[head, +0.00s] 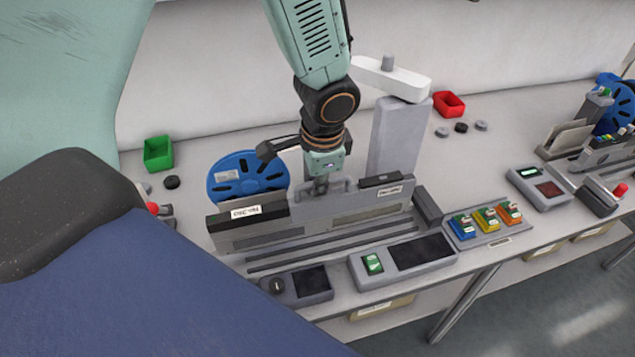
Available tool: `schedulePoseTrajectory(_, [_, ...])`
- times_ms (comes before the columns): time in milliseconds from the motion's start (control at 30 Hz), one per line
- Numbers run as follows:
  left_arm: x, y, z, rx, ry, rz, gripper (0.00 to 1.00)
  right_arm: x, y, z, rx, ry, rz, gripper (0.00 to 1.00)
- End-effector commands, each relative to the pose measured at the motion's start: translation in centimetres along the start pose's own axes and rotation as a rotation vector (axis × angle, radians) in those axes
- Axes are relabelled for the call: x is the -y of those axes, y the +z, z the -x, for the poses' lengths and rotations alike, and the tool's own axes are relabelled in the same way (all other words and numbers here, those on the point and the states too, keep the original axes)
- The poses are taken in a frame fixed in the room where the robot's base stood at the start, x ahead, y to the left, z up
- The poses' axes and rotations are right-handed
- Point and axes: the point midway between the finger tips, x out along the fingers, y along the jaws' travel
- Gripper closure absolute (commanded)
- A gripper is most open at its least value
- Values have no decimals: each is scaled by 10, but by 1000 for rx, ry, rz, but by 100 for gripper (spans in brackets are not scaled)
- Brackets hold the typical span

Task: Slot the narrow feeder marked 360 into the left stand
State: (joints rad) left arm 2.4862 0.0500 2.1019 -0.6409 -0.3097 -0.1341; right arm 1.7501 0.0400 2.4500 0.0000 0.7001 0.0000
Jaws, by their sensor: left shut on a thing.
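A long narrow grey feeder (335,212) stands upright at the left stand, with a dark block and a white label at its left end that seems to read No.360. A blue reel (247,177) sits behind its left part. My left gripper (320,185) comes down from above and is shut on the handle on the feeder's top edge. The left stand (335,245) shows long parallel grooves in front of the feeder. The feeder's lower edge is close to the stand; I cannot tell whether it is fully seated. My right gripper is out of view.
A grey post (398,135) with a white top stands behind the feeder. Green (158,153) and red (449,104) bins sit at the back. Another stand with a blue reel (620,108) is far right.

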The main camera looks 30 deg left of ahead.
Motion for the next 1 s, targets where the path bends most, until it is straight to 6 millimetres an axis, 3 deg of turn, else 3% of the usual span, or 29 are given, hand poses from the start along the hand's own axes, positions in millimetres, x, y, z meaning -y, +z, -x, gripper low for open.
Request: schedulePoseTrajectory(1000, [-1,-1,-10,-3,-3,0,100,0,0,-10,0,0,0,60])
